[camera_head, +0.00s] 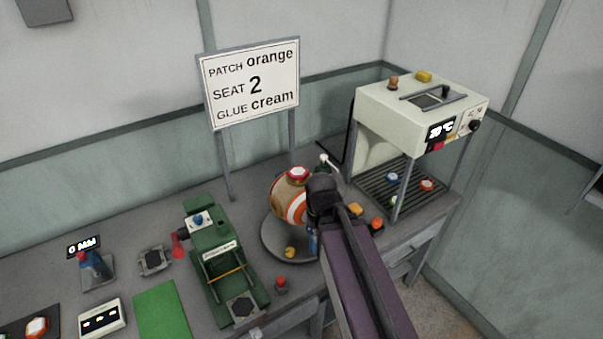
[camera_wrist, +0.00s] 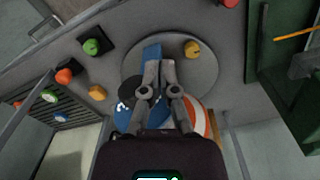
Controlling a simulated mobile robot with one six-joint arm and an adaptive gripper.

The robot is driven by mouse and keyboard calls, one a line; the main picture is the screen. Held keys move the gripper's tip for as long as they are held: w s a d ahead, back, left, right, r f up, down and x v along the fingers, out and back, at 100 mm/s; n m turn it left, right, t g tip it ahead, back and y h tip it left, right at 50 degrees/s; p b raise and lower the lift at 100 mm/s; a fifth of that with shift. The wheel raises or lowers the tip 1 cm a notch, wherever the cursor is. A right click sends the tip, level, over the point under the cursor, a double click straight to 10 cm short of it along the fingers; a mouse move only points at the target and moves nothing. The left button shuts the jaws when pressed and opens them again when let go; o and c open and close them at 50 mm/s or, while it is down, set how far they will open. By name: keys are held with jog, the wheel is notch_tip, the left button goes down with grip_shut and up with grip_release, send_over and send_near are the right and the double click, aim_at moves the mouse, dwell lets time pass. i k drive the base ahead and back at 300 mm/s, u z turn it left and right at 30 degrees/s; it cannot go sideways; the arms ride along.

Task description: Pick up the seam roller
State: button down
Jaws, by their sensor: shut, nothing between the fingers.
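In the wrist view my gripper (camera_wrist: 160,68) points down over the round grey plate (camera_wrist: 208,75). Its fingers are together with nothing held. A blue piece (camera_wrist: 152,51), which may be the seam roller's handle, shows just beyond the fingertips; I cannot tell if they touch. In the head view a bit of blue (camera_head: 312,243) shows beside my dark wrist, which hides the fingers. I cannot make out a roller wheel for sure. The orange, white and tan ball (camera_head: 287,203) stands on the plate, left of my wrist, and is partly hidden in the wrist view.
A yellow knob (camera_head: 290,252) sits on the plate's front. A green press frame (camera_head: 224,262) stands left. A cream heater cabinet (camera_head: 420,105) with a slatted shelf stands right. A sign (camera_head: 250,84) is behind. Small coloured knobs lie right of my arm.

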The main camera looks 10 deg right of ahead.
aim_at(376, 228)
jog(key=k, duration=1.35)
jog(key=z, duration=0.25)
jog(key=i, duration=1)
jog(key=z, duration=0.25)
